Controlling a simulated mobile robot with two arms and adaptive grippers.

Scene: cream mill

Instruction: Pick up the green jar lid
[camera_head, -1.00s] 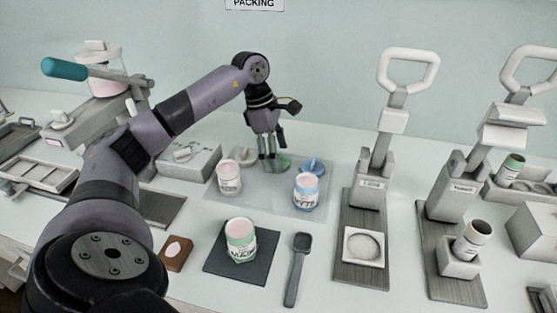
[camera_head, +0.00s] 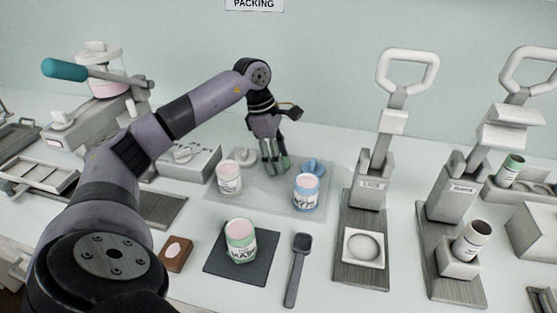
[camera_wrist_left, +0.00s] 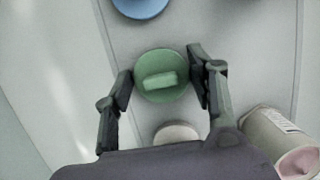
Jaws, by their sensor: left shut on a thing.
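The green jar lid (camera_wrist_left: 161,75) is round with a raised bar on top. In the left wrist view it sits between the two fingers of my left gripper (camera_wrist_left: 162,78), which is shut on it. In the head view this gripper (camera_head: 274,168) points down over the back of the pale mat (camera_head: 218,204), and its fingers largely hide the lid. I cannot tell whether the lid touches the mat. My right gripper is not in view.
A blue lid (camera_head: 313,166) and a white lid (camera_wrist_left: 175,132) lie near the gripper. A pink-topped jar (camera_head: 229,179) and a blue-banded jar (camera_head: 306,192) stand in front. A green-banded jar (camera_head: 240,240) is on the dark mat (camera_head: 216,262). A lever press (camera_head: 369,185) stands right.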

